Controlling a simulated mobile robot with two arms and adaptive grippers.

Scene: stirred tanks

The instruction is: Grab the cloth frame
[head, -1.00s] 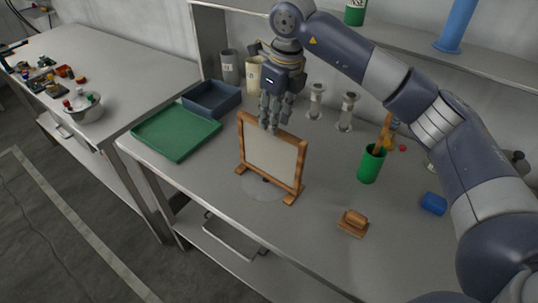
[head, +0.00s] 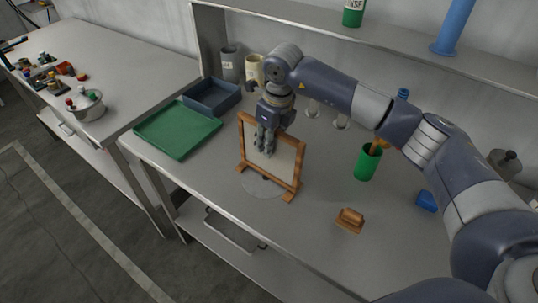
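The cloth frame (head: 285,166), a wooden frame with pale cloth, stands upright on two feet on the grey bench. My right gripper (head: 266,148) points down at the left part of its top bar. The fingers cover some of the bar and overlap the upper cloth. I cannot tell whether they touch the frame, or whether they are open or shut. My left gripper is not in view.
A green tray (head: 152,131) and a dark blue bin (head: 232,99) lie to the left. A green cup (head: 366,164), a wooden brush (head: 349,220) and a blue block (head: 426,201) stand to the right. A shelf (head: 400,42) runs along the back.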

